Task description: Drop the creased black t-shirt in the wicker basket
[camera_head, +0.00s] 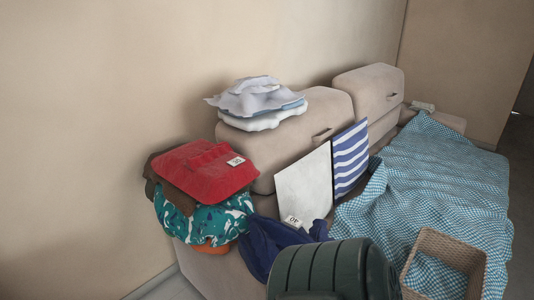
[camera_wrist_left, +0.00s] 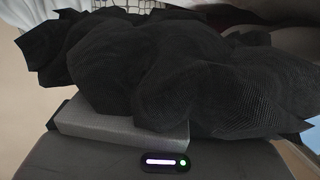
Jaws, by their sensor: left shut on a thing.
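The black t-shirt (camera_wrist_left: 150,70) fills much of the left wrist view, bunched and creased. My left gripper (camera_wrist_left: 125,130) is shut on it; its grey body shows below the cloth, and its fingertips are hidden. Neither the black t-shirt nor my left gripper can be made out in the head view. The tan wicker basket (camera_head: 452,246) stands at the lower right of the head view, cut off by the bottom edge. Blue-and-white checked cloth shows in its opening. My right gripper is in neither view.
A dark green ribbed object (camera_head: 325,268) stands left of the basket. The checked blanket (camera_head: 440,175) covers the sofa (camera_head: 318,110) seat. A red garment (camera_head: 203,168) tops a pile at left. Folded whites (camera_head: 258,98) lie on the backrest. A navy garment (camera_head: 268,243) lies in front.

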